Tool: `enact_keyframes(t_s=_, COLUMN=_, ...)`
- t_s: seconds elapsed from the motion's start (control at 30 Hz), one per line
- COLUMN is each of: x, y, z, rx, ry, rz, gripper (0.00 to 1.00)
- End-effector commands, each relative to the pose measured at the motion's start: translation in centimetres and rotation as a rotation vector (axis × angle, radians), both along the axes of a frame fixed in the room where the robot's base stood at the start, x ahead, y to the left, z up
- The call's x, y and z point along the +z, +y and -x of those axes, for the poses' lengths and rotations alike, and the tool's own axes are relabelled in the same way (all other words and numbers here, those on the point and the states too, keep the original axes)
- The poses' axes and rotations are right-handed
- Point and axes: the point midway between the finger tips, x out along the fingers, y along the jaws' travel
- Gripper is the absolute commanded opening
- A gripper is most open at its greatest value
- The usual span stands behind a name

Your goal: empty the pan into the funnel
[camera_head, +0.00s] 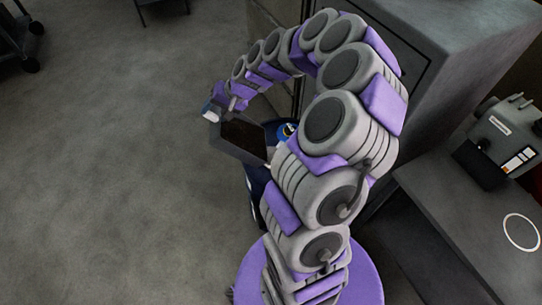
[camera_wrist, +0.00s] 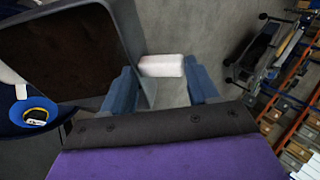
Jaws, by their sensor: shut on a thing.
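The pan (camera_head: 236,151) is a dark grey rectangular tray with a dark brown inside, held in the air. In the wrist view the pan (camera_wrist: 130,38) fills the upper left. Its white handle (camera_wrist: 162,66) sits between the blue fingers of my gripper (camera_wrist: 162,82), which is shut on it. In the head view my gripper (camera_head: 219,106) is at the pan's far left end. In the head view the funnel (camera_head: 287,131) is partly hidden behind my arm, just right of the pan.
A dark blue drum (camera_head: 255,180) stands under the pan and funnel. A grey cabinet (camera_head: 440,60) stands behind my arm. A bench (camera_head: 470,225) with a grey machine (camera_head: 505,135) is at the right. Shelving (camera_wrist: 300,110) shows far right in the wrist view.

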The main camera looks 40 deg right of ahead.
Motion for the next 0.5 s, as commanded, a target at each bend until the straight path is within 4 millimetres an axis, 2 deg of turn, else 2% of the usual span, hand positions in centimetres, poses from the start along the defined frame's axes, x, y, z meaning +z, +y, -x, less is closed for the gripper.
enact_keyframes(t_s=0.5, x=0.71, y=-0.93, z=0.59, rx=-0.005, ry=-0.029, rz=-0.042, gripper=0.00)
